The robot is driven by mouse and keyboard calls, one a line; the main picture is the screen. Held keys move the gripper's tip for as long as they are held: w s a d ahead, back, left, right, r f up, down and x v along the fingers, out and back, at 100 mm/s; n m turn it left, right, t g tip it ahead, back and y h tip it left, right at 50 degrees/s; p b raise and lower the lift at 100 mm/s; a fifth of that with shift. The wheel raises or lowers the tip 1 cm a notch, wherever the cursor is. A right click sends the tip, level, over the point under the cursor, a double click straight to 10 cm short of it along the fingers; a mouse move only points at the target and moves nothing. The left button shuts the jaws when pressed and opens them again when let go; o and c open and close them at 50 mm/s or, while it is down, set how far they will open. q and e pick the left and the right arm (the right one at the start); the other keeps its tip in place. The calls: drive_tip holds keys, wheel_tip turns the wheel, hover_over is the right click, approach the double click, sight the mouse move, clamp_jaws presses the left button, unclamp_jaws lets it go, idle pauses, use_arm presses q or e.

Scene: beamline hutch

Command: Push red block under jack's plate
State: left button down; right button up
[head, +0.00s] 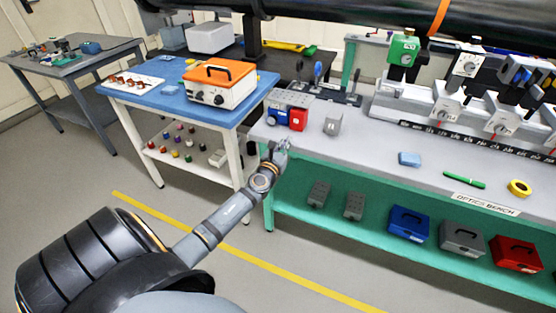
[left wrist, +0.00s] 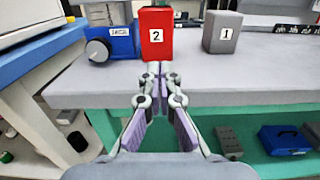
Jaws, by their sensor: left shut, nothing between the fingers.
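The red block (head: 298,119), marked 2, stands upright near the left end of the bench, just right of the jack's blue body (head: 277,116). The jack's grey plate (head: 291,97) shows above and behind them. In the left wrist view, the red block (left wrist: 156,45) stands between the blue jack body (left wrist: 109,46) and a grey block marked 1 (left wrist: 221,34). My left gripper (head: 284,144) is shut and empty at the bench's front edge. In the left wrist view, its fingertips (left wrist: 160,68) point at the red block's base; I cannot tell whether they touch it.
The grey block (head: 333,124) stands right of the red block. A light blue block (head: 409,159), green pen (head: 464,179) and yellow tape roll (head: 519,187) lie farther right. Small optics stands (head: 317,74) are behind the jack. A blue table (head: 190,85) stands to the left.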

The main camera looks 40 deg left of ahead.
use_arm(q)
drive_tip(key=a+v, duration=0.1)
drive_tip(key=v, duration=0.5)
drive_tip(key=s+a+f+n+g+p, duration=0.1)
drive_tip(key=s+f+n+g, duration=0.45)
drive_tip(key=f, duration=0.85)
drive_tip(key=s+a+f+n+g+p, duration=0.1)
drive_tip(key=s+f+n+g+p, duration=0.15)
drive_tip(key=s+f+n, duration=0.85)
drive_tip(key=s+d+f+n+g+h+p, duration=0.1)
drive_tip(key=s+d+f+n+g, duration=0.3)
drive_tip(key=s, duration=1)
drive_tip(key=s+d+f+n+g+h+p, duration=0.1)
drive_tip(key=s+d+f+n+g, duration=0.3)
drive_tip(key=s+d+f+n, duration=0.4)
drive_tip(key=s+f+n+h, duration=0.1)
drive_tip(key=s+f+n, duration=0.3)
drive_tip(key=s+f, duration=0.2)
wheel_tip(320, 180, down, 3)
drive_tip(key=shift+s+r+n+g, duration=0.15)
drive_tip(key=shift+n+g, duration=0.15)
drive_tip(key=shift+n, duration=0.05)
use_arm(e)
wheel_tip(320, 180, up, 6)
drive_tip(key=w+a, duration=0.1)
drive_tip(key=w, duration=0.1)
drive_tip(key=shift+a, duration=0.3)
